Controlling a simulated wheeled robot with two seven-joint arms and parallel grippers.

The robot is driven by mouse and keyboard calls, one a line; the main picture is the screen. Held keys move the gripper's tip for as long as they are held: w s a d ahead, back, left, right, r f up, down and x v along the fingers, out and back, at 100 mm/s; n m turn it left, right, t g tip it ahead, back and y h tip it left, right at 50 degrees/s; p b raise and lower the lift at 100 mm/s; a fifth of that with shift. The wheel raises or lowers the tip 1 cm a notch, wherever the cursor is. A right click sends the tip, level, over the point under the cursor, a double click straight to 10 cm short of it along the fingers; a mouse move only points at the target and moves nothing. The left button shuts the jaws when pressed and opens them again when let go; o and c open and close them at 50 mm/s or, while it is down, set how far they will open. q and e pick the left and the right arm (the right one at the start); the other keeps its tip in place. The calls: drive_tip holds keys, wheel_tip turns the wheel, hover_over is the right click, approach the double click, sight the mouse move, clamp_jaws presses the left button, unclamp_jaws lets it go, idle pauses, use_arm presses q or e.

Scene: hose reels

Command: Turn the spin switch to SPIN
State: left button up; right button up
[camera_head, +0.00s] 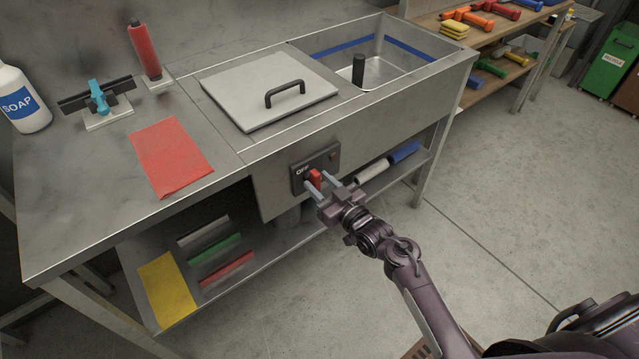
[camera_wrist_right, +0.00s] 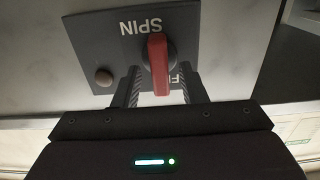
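The spin switch is a dark plate (camera_head: 299,186) on the front panel of the steel bench, with a red lever knob (camera_head: 315,178). OFF is readable at its upper left in the head view. In the right wrist view the plate (camera_wrist_right: 187,33) appears with SPIN upside down. The red knob (camera_wrist_right: 158,62) stands near upright in that view, over part of the OFF lettering. My right gripper (camera_head: 320,184) is at the switch, its two fingers either side of the knob. The wrist view shows gaps between knob and fingers (camera_wrist_right: 160,85). My left gripper is not in view.
A lid with a black handle (camera_head: 269,91) covers part of the bench basin (camera_head: 395,70). The lower shelf (camera_head: 230,270) holds coloured bars. Open floor lies right.

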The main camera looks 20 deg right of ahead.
drive_tip(key=shift+w, duration=0.2)
drive_tip(key=shift+c, duration=0.5)
clamp_jaws()
